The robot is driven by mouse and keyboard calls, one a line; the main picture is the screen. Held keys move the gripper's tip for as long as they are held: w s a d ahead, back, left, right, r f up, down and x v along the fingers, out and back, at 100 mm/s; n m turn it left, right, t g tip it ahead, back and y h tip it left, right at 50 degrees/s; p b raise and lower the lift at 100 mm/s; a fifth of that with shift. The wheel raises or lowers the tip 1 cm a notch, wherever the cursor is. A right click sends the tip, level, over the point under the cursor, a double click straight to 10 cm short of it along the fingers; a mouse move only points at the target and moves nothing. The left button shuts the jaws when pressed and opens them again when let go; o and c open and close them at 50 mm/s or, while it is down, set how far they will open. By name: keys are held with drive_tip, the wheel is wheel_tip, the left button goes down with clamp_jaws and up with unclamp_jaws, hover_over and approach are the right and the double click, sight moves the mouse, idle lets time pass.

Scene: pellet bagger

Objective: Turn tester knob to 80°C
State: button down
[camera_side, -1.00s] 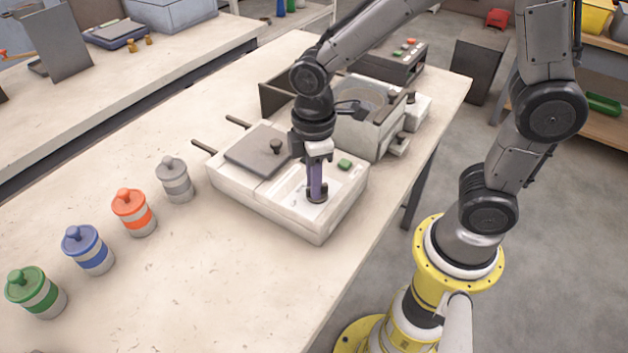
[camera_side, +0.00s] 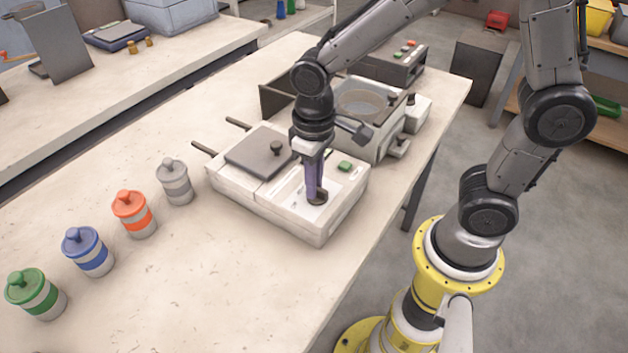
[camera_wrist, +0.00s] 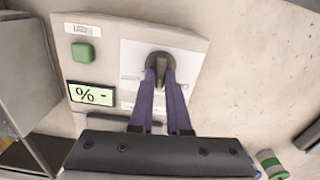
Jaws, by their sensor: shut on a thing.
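The tester (camera_side: 285,209) is a white box on the bench with a grey lid plate, a green button and a dark knob on its front panel. My gripper (camera_side: 315,195) points down at the panel, its purple fingers shut on the knob. In the wrist view the dark knob (camera_wrist: 159,67) sits between the fingertips of my gripper (camera_wrist: 160,80), on a white dial plate. The dial marks are too small to read. The green button (camera_wrist: 84,53) is above the display.
Grey (camera_side: 174,181), orange (camera_side: 134,213), blue (camera_side: 87,250) and green (camera_side: 36,293) lidded jars stand in a row to the left. A grey machine with a round opening (camera_side: 362,105) stands close behind the tester. The front of the bench is clear.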

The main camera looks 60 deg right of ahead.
drive_tip(key=shift+r+m, duration=0.1)
drive_tip(key=shift+m, duration=0.4)
drive_tip(key=c, duration=0.9)
unclamp_jaws()
wheel_tip(320, 180, up, 14)
drive_tip(key=shift+f, duration=0.1)
drive_tip(key=shift+d, duration=0.1)
